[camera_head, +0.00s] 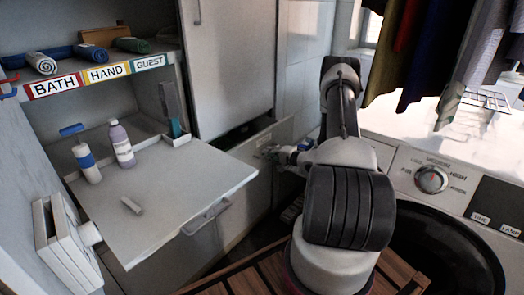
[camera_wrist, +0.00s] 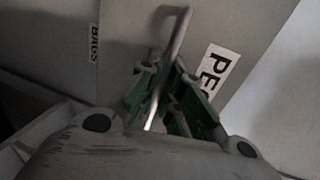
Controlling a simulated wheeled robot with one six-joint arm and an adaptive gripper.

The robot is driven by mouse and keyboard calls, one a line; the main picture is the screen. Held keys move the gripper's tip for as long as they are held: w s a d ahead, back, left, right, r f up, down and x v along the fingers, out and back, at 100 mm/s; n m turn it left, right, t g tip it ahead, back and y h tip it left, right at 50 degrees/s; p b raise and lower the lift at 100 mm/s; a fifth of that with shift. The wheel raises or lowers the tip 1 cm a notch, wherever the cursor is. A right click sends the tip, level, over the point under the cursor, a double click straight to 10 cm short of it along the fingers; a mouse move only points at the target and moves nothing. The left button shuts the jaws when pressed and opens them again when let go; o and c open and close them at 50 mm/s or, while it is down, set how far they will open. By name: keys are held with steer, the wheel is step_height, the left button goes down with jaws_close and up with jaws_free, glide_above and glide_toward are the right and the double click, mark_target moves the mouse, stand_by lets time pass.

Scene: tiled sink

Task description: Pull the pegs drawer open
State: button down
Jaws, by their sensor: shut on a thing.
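The pegs drawer front (camera_wrist: 235,30) is a pale panel with a partly hidden label (camera_wrist: 216,68) on which the letters PE show. Its slim bar handle (camera_wrist: 180,34) runs down between my green-padded fingers. My gripper (camera_wrist: 165,98) is shut on this handle. In the head view the pale drawer front (camera_head: 262,170) stands below the tall cupboard door, with a dark gap behind its top edge. My gripper (camera_head: 283,153) is at the front's upper right part, partly hidden by my arm. The drawer's inside is not clearly visible.
A washing machine (camera_head: 400,185) stands at the right, under hanging clothes (camera_head: 420,50). A slatted wooden board (camera_head: 255,275) lies below. A BAGS label (camera_wrist: 93,42) shows left in the wrist view.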

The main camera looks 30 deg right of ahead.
steer(key=shift+s+d, duration=0.15)
steer(key=shift+s, duration=0.1)
steer(key=c, duration=1.9)
jaws_free()
steer(key=shift+o, duration=0.2)
